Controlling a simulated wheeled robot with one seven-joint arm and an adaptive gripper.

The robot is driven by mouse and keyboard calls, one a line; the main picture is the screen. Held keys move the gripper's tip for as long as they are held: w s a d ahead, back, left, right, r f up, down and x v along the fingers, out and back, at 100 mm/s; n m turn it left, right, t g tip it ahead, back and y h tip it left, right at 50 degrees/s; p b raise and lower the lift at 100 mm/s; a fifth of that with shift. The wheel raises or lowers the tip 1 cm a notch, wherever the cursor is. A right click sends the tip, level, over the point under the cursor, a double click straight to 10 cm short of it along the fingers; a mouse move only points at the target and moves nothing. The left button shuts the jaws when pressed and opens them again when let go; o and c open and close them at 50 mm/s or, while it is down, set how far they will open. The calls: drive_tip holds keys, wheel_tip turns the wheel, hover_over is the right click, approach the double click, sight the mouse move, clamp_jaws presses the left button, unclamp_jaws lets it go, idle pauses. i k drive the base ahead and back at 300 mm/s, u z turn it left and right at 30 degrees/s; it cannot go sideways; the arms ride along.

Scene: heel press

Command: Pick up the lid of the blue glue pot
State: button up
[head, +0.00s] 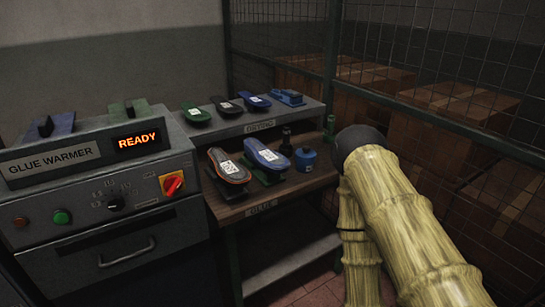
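The blue glue pot (305,162) stands at the right end of the wooden glue bench (225,208). Its lid (305,152) appears to be on top, with a small dark knob, but it is too small to make out in detail. My arm, in pale bamboo-like links with a dark elbow joint, is close in front on the right, and the elbow shows just right of the pot. My gripper is not in view, so I cannot see its state or its distance from the pot.
A blue sole (264,155) and an orange-edged dark sole (229,167) rest left of the pot. A dark bottle (286,142) stands just behind it. The drying shelf (230,129) holds several soles. The glue warmer (105,190) is at left; wire mesh and cartons (460,102) are at right.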

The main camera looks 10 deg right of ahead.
sight(305, 156)
drive_tip(key=u, duration=0.5)
drive_tip(key=k, duration=0.6)
drive_tip(key=u, duration=0.75)
drive_tip(key=i, duration=0.6)
drive_tip(key=z, duration=0.6)
drive_tip(key=i, duration=0.8)
drive_tip(key=z, duration=0.55)
